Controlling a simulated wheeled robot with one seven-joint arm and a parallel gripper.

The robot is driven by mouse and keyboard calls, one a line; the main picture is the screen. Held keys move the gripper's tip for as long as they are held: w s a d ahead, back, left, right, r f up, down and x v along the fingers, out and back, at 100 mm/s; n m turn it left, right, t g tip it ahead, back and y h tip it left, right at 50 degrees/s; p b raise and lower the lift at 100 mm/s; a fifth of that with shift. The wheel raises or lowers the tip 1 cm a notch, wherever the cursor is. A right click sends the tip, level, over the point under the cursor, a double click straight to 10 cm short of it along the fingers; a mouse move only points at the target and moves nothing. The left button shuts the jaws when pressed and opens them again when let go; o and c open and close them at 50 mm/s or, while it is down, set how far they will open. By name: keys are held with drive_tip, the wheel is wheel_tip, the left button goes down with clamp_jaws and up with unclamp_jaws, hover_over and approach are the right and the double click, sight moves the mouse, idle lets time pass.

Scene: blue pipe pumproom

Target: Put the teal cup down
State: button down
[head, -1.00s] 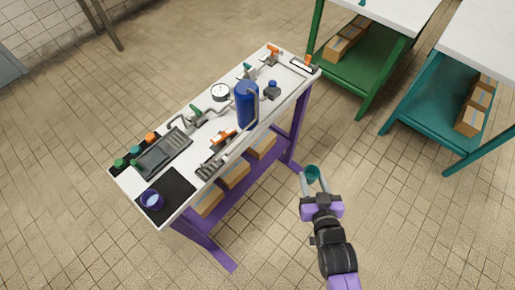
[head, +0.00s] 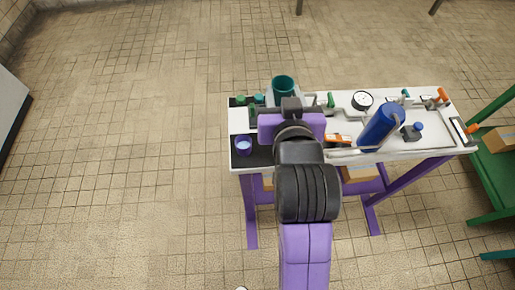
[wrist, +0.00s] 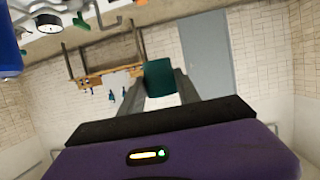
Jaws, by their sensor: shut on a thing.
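The teal cup (head: 284,83) is held in my gripper (head: 283,97), up above the left part of the white-topped table (head: 405,149). My gripper is shut on the cup, which also shows between the fingers in the wrist view (wrist: 160,77). The arm hides part of the table top below it.
A blue cylinder (head: 381,127), a gauge (head: 362,100) and pipes with orange and green handles fill the table's middle and right. Small green caps (head: 240,100) sit at the back left. A green table (head: 493,165) stands at the right.

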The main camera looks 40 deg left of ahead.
drive_tip(key=s+a, duration=0.1)
drive_tip(key=s, duration=0.1)
hover_over(268, 153)
drive_tip(key=shift+n+g+y, duration=0.3)
wheel_tip(268, 153, down, 16)
drive_tip(key=shift+r, duration=0.1)
drive_tip(key=shift+f, duration=2.2)
drive_tip(key=shift+f, duration=0.1)
drive_tip(key=shift+f+b, duration=0.15)
drive_tip(key=shift+b, duration=0.2)
drive_tip(key=c, duration=1.1)
unclamp_jaws()
drive_tip(key=shift+r, duration=0.2)
drive_tip(key=v, duration=1.2)
